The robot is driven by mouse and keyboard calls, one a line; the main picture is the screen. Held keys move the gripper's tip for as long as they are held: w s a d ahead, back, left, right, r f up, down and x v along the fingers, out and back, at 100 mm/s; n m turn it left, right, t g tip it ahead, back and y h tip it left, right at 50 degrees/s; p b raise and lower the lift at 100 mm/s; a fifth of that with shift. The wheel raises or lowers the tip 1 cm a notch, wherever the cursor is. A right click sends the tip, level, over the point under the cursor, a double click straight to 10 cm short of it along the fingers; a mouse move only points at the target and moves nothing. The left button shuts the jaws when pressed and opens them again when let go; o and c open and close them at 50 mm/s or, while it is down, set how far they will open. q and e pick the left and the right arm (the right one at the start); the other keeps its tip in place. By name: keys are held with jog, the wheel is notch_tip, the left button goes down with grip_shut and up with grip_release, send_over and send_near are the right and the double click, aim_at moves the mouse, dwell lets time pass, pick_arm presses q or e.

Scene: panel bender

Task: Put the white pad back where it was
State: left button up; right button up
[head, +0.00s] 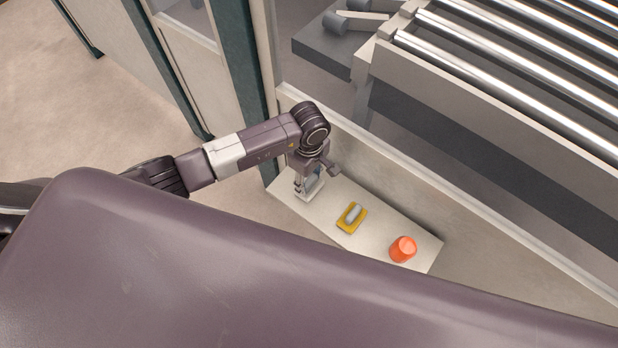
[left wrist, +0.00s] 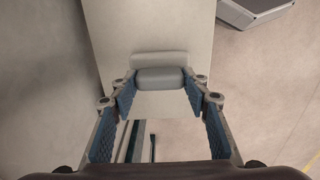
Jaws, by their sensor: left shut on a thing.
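The white pad (head: 312,191) is at the left end of a narrow pale table (head: 375,237) in the head view. My left gripper (head: 309,178) points down at it and is shut on its grey handle. In the left wrist view the two blue-lined fingers of the gripper (left wrist: 160,84) stand either side of the grey handle (left wrist: 160,77). The pale base of the white pad shows just beyond it (left wrist: 158,58). I cannot tell whether the base touches the table top or hangs slightly above it. My right gripper is not in view.
A yellow pad (head: 345,221) with a grey handle lies mid-table, and an orange cup (head: 403,249) stands towards the right end. A machine wall (head: 440,205) and a roller conveyor (head: 500,70) run behind the table. A dark green post (head: 245,65) rises near its left end.

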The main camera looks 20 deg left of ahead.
aim_at(309, 180)
pick_arm(q)
jog(key=shift+f, duration=0.15)
jog(key=o, duration=1)
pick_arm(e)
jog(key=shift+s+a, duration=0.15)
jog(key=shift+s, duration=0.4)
pick_arm(q)
notch_tip(309, 180, up, 12)
jog(key=shift+r+b, duration=0.1)
jog(key=shift+b, duration=0.8)
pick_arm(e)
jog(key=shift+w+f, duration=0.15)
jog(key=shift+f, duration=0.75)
pick_arm(q)
jog(key=shift+s, duration=0.1)
